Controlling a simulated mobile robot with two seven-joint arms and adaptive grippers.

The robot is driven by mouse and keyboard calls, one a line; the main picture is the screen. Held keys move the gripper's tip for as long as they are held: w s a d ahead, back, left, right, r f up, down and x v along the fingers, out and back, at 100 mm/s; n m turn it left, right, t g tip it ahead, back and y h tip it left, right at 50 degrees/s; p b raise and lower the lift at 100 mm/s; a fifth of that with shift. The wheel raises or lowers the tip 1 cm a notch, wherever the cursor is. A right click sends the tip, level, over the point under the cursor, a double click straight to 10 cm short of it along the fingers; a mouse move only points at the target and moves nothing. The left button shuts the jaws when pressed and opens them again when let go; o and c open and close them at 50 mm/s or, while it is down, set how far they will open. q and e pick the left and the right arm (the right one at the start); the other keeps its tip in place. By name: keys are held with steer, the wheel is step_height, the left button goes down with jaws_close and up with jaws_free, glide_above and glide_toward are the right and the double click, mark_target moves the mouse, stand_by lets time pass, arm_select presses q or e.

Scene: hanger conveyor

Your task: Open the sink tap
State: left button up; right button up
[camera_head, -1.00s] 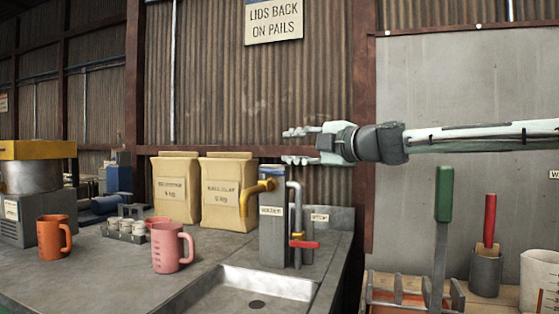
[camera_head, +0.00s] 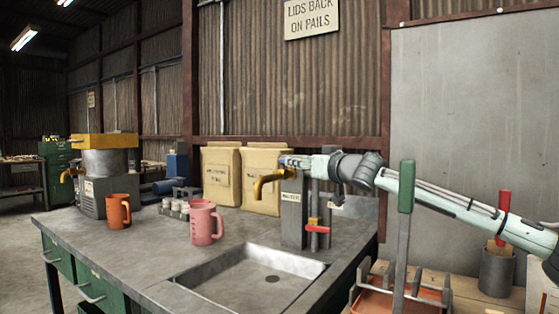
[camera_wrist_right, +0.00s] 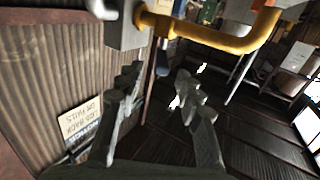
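The sink tap is a grey post (camera_head: 292,218) with a yellow spout (camera_head: 266,183) bent over the basin. The spout also shows at the top of the wrist view (camera_wrist_right: 235,42). A red lever handle (camera_head: 317,229) sits low on the pipe to the right of the post and points sideways. My right gripper (camera_head: 290,162) is at the top of the post, well above the red lever, and points left. Its fingers (camera_wrist_right: 158,80) are apart with nothing between them. Whether it touches the post cannot be told. My left gripper is out of view.
The sink basin (camera_head: 236,282) lies below the spout. A pink jug (camera_head: 205,222), an orange mug (camera_head: 118,211) and two paper bags (camera_head: 221,177) stand on the counter. A green-handled tool (camera_head: 406,188) stands upright at the right, in front of my arm.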

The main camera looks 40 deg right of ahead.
steer(key=x, duration=0.6)
steer(key=shift+w+f, duration=0.1)
steer(key=shift+w, duration=0.3)
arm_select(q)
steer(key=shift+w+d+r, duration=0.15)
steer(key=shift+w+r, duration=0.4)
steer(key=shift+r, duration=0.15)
arm_select(e)
steer(key=shift+w+d, duration=0.1)
steer(key=shift+w, duration=0.45)
steer(key=shift+c, duration=0.3)
jaws_close()
